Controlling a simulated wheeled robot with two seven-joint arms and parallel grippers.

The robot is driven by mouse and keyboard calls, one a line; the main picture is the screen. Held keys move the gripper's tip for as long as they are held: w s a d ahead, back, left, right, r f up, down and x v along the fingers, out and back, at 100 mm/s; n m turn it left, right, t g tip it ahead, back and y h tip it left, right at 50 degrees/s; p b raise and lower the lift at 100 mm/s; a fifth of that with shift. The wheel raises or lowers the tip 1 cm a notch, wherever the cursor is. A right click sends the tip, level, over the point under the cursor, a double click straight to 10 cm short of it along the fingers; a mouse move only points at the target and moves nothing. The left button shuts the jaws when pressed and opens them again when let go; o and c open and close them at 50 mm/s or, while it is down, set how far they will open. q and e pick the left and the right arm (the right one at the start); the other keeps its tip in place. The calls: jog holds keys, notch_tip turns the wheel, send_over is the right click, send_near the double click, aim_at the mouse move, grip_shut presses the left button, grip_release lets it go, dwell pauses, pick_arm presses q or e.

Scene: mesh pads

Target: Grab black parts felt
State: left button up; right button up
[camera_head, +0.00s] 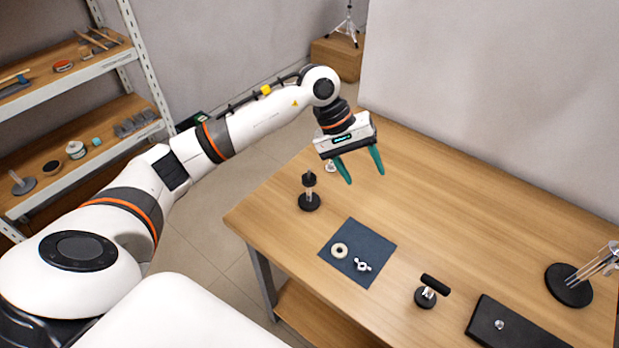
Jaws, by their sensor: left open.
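A dark blue-grey square felt (371,240) lies flat on the wooden table (470,220). On it are a pale ring (339,250) and a small white winged part (362,265), apart from each other. The felt looks dark blue rather than black. My left gripper (364,172) has two green fingers, spread apart with nothing between them. It hangs above the back left part of the table, up and behind the felt, and does not touch it. My right gripper is not in view.
A black stand (309,202) is at the table's left edge. A black-handled tool (427,297) stands right of the felt. A black slab (487,335) with a small metal piece lies at the front right. A round-based stand (568,288) is far right. The table's back middle is clear.

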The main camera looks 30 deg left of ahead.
pick_arm(q)
jog(key=a+r+m+g+y, duration=0.1)
jog(key=a+r+m+y, duration=0.15)
jog(key=a+y, duration=0.7)
jog(key=h+p, duration=0.3)
jog(key=h, duration=0.1)
send_over(309, 171)
jog(key=shift+n, duration=0.35)
jog(key=f, duration=0.4)
jog(key=a+f, duration=0.1)
jog(key=shift+s+f, duration=0.1)
jog(key=shift+f, duration=0.3)
jog(key=f, duration=0.1)
jog(key=f+p, duration=0.1)
jog(key=f, duration=0.1)
jog(key=f+p, duration=0.1)
jog(key=f, duration=0.1)
jog(key=shift+w+d+f, duration=0.2)
jog(key=shift+w+d, duration=0.1)
jog(key=shift+d, duration=0.1)
jog(key=shift+f, duration=0.15)
jog(key=c, duration=1)
